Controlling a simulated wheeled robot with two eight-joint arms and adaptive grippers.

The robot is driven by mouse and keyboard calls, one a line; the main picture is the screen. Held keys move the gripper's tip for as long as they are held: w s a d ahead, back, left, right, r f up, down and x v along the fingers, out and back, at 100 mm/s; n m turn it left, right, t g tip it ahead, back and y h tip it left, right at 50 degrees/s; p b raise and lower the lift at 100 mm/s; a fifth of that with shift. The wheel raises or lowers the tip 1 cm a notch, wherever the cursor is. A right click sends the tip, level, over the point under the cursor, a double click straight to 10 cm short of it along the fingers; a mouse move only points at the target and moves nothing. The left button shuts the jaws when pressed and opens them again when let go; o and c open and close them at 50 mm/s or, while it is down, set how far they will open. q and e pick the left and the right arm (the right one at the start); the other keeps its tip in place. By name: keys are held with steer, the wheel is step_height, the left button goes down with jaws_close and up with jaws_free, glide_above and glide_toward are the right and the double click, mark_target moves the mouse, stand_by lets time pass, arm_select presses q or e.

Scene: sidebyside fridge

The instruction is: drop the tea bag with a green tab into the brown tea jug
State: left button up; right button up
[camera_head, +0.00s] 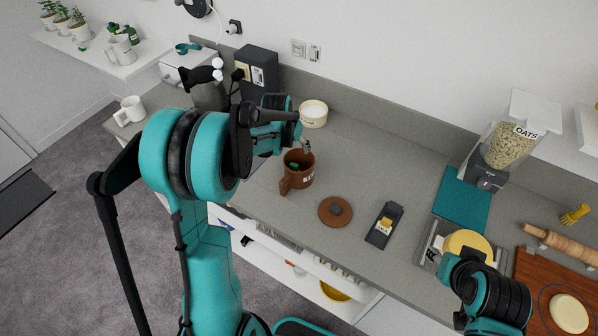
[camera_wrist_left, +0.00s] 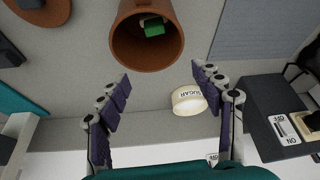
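The brown tea jug (camera_head: 299,183) stands upright on the grey counter, without a lid on it. A green tab (camera_head: 294,166) shows inside its mouth. The left wrist view looks toward the open jug (camera_wrist_left: 126,30), with the green tab (camera_wrist_left: 153,27) inside and a whitish bit beside it. My left gripper (camera_wrist_left: 160,78) is open and empty, its spread fingers apart from the jug. In the head view it is just above and behind the jug (camera_head: 306,145). My right gripper (camera_head: 447,268) is by the yellow-topped scale at the right; its fingers are hard to make out.
A round brown lid (camera_head: 329,219) with a dark knob lies right of the jug. A dark box with a yellow label (camera_head: 384,225) lies farther right. A sugar bowl (camera_head: 313,115) stands behind. A teal board (camera_head: 461,200) and an oats dispenser (camera_head: 509,143) are at the right.

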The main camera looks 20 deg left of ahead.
arm_select(q)
steer(key=shift+r, duration=0.1)
steer(key=v, duration=1.2)
steer(key=s+d+f+t+b, duration=0.1)
steer(key=s+d+f+b, duration=0.5)
steer(key=s, duration=0.4)
steer(key=s+d+f+t+b, duration=0.1)
steer(key=s+d+f+b, duration=0.4)
steer(key=s+f+b, duration=0.4)
steer(key=shift+s+d+f+t, duration=0.35)
steer(key=shift+s+f, duration=0.25)
steer(key=shift+s, duration=0.45)
